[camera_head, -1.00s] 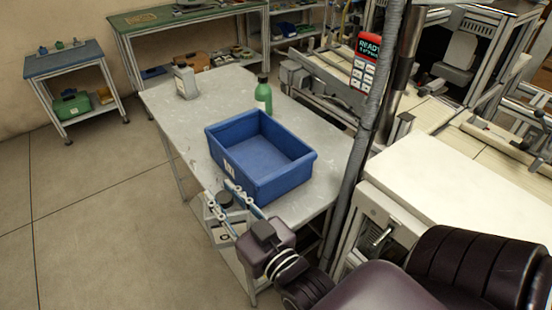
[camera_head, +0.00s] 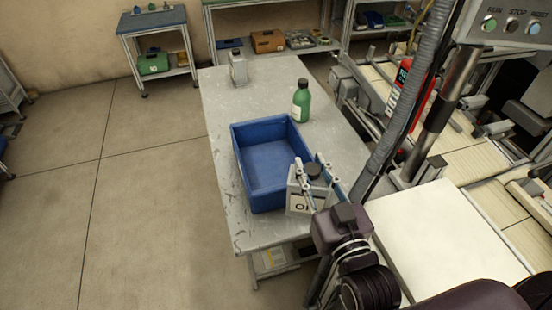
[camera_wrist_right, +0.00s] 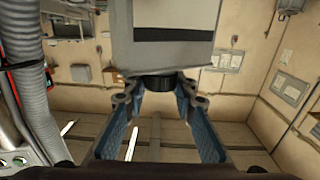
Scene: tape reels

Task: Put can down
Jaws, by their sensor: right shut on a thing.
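The can (camera_head: 298,201) is a pale grey container with a dark cap and a dark-lettered label. My right gripper (camera_head: 308,162) is shut on it around the cap. In the head view the can appears upright in front of the right near corner of the blue bin. I cannot tell whether its base touches the grey table (camera_head: 225,120). In the right wrist view the can (camera_wrist_right: 160,40) extends from the black cap between the blue-padded fingers (camera_wrist_right: 158,88). My left gripper is not in view.
The open blue bin (camera_head: 240,165) stands empty on the table. A green bottle (camera_head: 301,105) and a grey container (camera_head: 238,70) stand farther back. Table space is clear behind the bin. A grey hose (camera_head: 415,95) and pole rise right of the table.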

